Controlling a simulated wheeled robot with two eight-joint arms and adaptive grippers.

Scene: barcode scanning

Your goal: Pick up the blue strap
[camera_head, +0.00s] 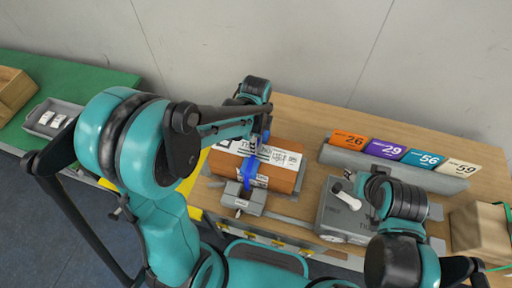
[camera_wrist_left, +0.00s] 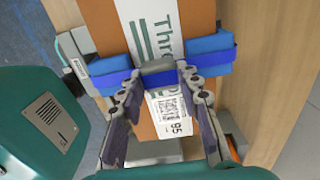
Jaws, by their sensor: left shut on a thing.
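The blue strap (camera_head: 248,165) runs across the brown box (camera_head: 284,179), which has white printed labels. In the left wrist view the blue strap (camera_wrist_left: 212,57) wraps over the box (camera_wrist_left: 100,22), with a grey piece (camera_wrist_left: 158,67) at its middle. My left gripper (camera_head: 254,140) is over the box. In the left wrist view its fingertips (camera_wrist_left: 160,78) are shut on the strap at the grey piece. My right gripper (camera_head: 356,188) is by a grey machine, and its fingers are too small to make out.
The grey machine (camera_head: 338,217) stands right of the box. A grey rack (camera_head: 408,174) holds coloured number cards behind it. A grey tray (camera_head: 40,128) with white items lies on a green surface at the left.

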